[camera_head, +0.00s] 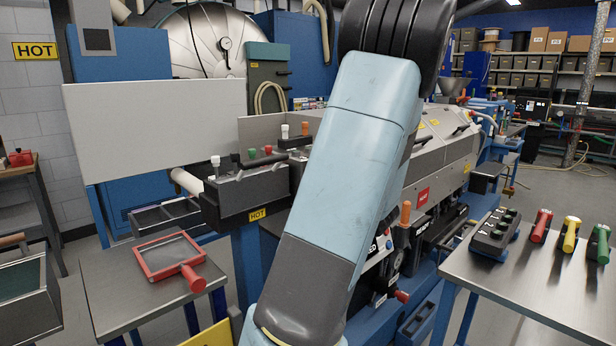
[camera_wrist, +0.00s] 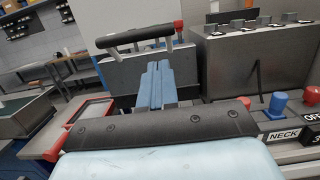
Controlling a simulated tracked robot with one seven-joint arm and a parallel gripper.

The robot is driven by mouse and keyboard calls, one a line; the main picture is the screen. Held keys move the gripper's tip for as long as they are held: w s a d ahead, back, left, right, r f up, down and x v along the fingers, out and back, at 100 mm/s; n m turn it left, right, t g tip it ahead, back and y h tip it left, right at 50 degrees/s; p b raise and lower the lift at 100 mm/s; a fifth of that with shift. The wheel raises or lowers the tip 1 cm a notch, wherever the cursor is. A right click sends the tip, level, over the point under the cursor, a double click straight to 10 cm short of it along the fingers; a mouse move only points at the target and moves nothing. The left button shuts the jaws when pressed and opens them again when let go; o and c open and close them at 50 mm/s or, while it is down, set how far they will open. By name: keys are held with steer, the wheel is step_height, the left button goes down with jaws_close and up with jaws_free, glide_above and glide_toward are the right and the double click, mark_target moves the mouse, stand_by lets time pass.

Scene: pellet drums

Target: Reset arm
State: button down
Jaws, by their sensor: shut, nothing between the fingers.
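My arm is raised across the middle of the head view; its gripper is not visible there. In the wrist view my gripper (camera_wrist: 157,68) shows as two blue fingers side by side, shut, with nothing held. Beyond the fingers is a grey metal box front with a black bar handle (camera_wrist: 140,35). I cannot tell from this view how far the fingertips are from it.
A red-framed tray (camera_head: 166,256) lies on the left steel table (camera_head: 118,308). A machine with levers and a HOT label (camera_head: 258,214) stands behind my arm. The right steel table (camera_head: 535,291) holds a black button box (camera_head: 495,233) and red, yellow and green-handled tools (camera_head: 570,235).

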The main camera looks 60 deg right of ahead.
steer(key=shift+s+a+f, duration=0.1)
steer(key=shift+s, duration=0.25)
steer(key=w+a+f+n+g+y, duration=0.1)
steer(key=w+a+n+g+y, duration=0.35)
steer(key=a, duration=0.55)
steer(key=w+a+n+g+y, duration=0.25)
steer(key=w+a+n, duration=0.35)
steer(key=a, duration=0.4)
steer(key=w+a+f+n+g+y, duration=0.1)
steer(key=w+a+n+g+y, duration=0.35)
steer(key=a, duration=0.55)
steer(key=s+a+n+g+h, duration=0.25)
steer(key=s+a+n, duration=0.25)
steer(key=a+n, duration=0.65)
steer(key=s+a+r+n+h, duration=0.4)
steer(key=s+a+r+n, duration=0.2)
steer(key=n, duration=0.6)
steer(key=shift+s+a+h, duration=0.3)
steer(key=shift+s+a, duration=0.15)
steer(key=shift+s, duration=0.95)
